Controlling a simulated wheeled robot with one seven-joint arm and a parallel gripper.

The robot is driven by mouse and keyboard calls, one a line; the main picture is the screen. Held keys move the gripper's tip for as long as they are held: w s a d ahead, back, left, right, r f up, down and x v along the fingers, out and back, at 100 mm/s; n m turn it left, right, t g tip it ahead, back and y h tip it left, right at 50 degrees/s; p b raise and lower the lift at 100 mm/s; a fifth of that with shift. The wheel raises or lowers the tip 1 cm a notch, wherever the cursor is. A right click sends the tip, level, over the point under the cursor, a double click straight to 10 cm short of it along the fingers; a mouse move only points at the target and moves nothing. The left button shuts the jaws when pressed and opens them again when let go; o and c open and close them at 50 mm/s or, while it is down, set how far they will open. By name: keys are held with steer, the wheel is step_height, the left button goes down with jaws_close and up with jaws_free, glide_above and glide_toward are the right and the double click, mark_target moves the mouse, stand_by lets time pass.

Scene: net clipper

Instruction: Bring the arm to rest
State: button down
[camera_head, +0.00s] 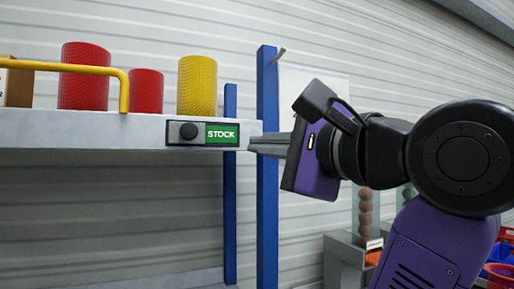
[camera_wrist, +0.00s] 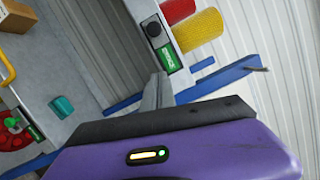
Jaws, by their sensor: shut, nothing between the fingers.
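My gripper (camera_head: 252,145) is shut and empty in the head view, its grey fingers pointing left at the right end of the shelf edge. The fingertips are close to the dark panel with a black knob (camera_head: 188,131) and a green STOCK label (camera_head: 221,134); I cannot tell whether they touch it. In the wrist view the gripper (camera_wrist: 160,78) reaches up toward the same panel, where the black knob (camera_wrist: 153,29) and the green label (camera_wrist: 168,60) show tilted. My purple arm comes in from the right.
A blue upright (camera_head: 267,200) stands by my fingers. In the wrist view a teal object (camera_wrist: 62,106) lies on a lower surface.

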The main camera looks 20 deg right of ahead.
stand_by(0.4)
step_height(320, 180, up, 6)
steer(key=s+d+r+n+t, duration=0.1)
steer(key=n+t, duration=0.3)
steer(key=n, duration=0.2)
steer(key=s+d+f+n+h, duration=0.1)
steer(key=f+n+h, duration=0.15)
steer(key=f, duration=0.95)
steer(key=s+d+f+n+t+h, duration=0.1)
steer(key=s+f+n, duration=0.15)
steer(key=f, duration=0.85)
steer(key=s+d+f+n+h, duration=0.1)
steer(key=f+n, duration=0.2)
steer(key=f, duration=0.9)
steer(key=s+f+n+g, duration=0.2)
steer(key=s+f+g, duration=0.2)
steer(key=s+f, duration=0.9)
steer(key=s+a+f+n+g, duration=0.1)
steer(key=s+f+g, duration=0.3)
steer(key=s+f, duration=1)
steer(key=s+n, duration=0.1)
steer(key=s, duration=0.2)
steer(key=shift+s+a+f+g, duration=0.15)
steer(key=shift+a+f+g, duration=0.1)
steer(key=shift+g, duration=0.05)
